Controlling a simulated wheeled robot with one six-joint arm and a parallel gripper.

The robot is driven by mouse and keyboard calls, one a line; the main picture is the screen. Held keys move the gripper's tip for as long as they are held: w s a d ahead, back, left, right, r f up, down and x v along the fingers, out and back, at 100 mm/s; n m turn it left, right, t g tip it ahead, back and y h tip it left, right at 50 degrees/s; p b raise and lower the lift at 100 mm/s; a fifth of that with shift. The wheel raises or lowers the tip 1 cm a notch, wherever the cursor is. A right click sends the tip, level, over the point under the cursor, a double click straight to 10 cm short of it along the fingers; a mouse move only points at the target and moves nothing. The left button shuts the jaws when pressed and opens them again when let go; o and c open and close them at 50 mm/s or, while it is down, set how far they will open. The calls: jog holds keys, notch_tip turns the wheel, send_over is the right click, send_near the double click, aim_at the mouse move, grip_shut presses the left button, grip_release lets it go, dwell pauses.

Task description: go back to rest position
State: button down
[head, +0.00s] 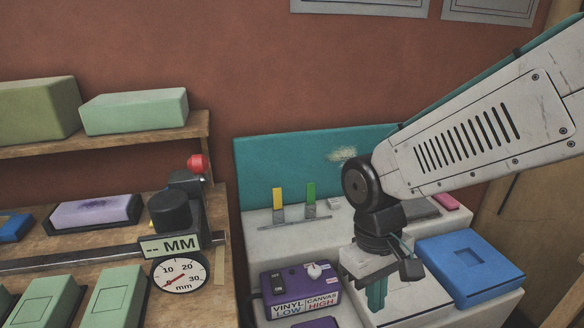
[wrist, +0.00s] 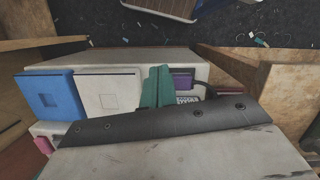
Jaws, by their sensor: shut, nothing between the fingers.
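My gripper (head: 377,293) hangs from my arm at the right of the head view, its teal fingers pointing down, shut and empty. It is over the white machine, in front of a white square panel (head: 428,296) and left of a blue box (head: 468,262). In the wrist view the teal fingers (wrist: 157,85) are pressed together between the white panel (wrist: 108,92) and a purple box (wrist: 184,78). I cannot tell how high the fingertips are above the surface.
A purple box marked VINYL and CANVAS (head: 301,290) stands close left of my gripper. A teal back panel (head: 300,168) rises behind. At left, a wooden shelf (head: 150,134) holds green blocks, above a gauge (head: 180,273). The wrist view shows dark speckled floor (wrist: 230,25).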

jog(key=s+d+r+m+t, duration=0.1)
jog(key=s+d+r+m, duration=0.1)
jog(key=s+d+r, duration=0.2)
jog(key=s+d+r+m+t+y, duration=0.1)
jog(key=s+d+r+m+t, duration=0.1)
jog(key=d+r, duration=0.5)
jog(key=shift+s+d+m+t, duration=0.3)
jog(key=shift+s+d+m, duration=0.3)
jog(key=shift+s+d, duration=0.25)
